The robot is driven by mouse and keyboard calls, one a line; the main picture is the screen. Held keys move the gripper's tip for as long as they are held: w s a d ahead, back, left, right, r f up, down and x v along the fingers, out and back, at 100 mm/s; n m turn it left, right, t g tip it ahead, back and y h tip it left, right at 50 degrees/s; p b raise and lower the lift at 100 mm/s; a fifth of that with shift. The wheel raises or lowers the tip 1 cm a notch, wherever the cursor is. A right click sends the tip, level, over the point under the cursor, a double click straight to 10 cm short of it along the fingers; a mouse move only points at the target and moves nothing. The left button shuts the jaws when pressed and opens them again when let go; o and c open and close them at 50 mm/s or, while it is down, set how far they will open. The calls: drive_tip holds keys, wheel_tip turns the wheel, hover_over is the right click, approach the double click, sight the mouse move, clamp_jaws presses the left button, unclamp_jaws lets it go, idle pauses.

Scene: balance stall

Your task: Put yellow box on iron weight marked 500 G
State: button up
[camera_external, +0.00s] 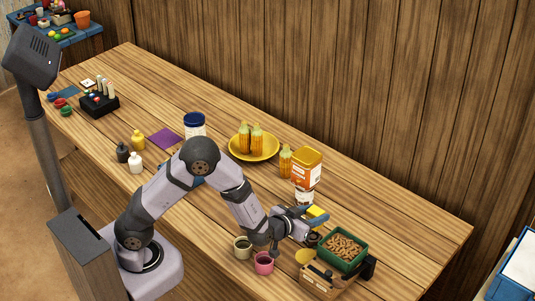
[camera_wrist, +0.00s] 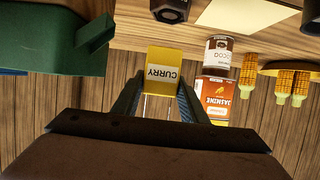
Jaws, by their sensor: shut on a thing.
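The yellow box (camera_wrist: 163,72), labelled CURRY, is between the two fingers of my gripper (camera_wrist: 160,88) in the wrist view, where it appears upside down. In the external view, the yellow box (camera_external: 316,211) shows at the fingertips of my gripper (camera_external: 316,216), held above the table. A dark, roundish piece (camera_wrist: 168,11) at the top of the wrist view looks like the iron weight; its marking cannot be read. A dark thing (camera_external: 313,239) just below my gripper in the external view may be the same weight, partly hidden. The box and this dark piece look apart.
A green tray of brown pieces (camera_external: 344,246) stands on a wooden balance (camera_external: 322,284) at right, close to my gripper. An orange JASMINE box (camera_external: 307,170) stands on a can behind. Pink (camera_external: 264,263) and beige (camera_external: 243,247) cups stand in front. The table's far right is clear.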

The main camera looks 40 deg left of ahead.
drive_tip(key=shift+f, duration=2.2)
drive_tip(key=shift+f, duration=0.2)
drive_tip(key=o, duration=1.1)
drive_tip(key=shift+r, duration=0.2)
drive_tip(key=shift+s, duration=0.15)
drive_tip(key=b+v, duration=0.1)
drive_tip(key=v, duration=1)
drive_tip(key=shift+s+r, duration=0.25)
drive_tip(key=shift+s, duration=0.1)
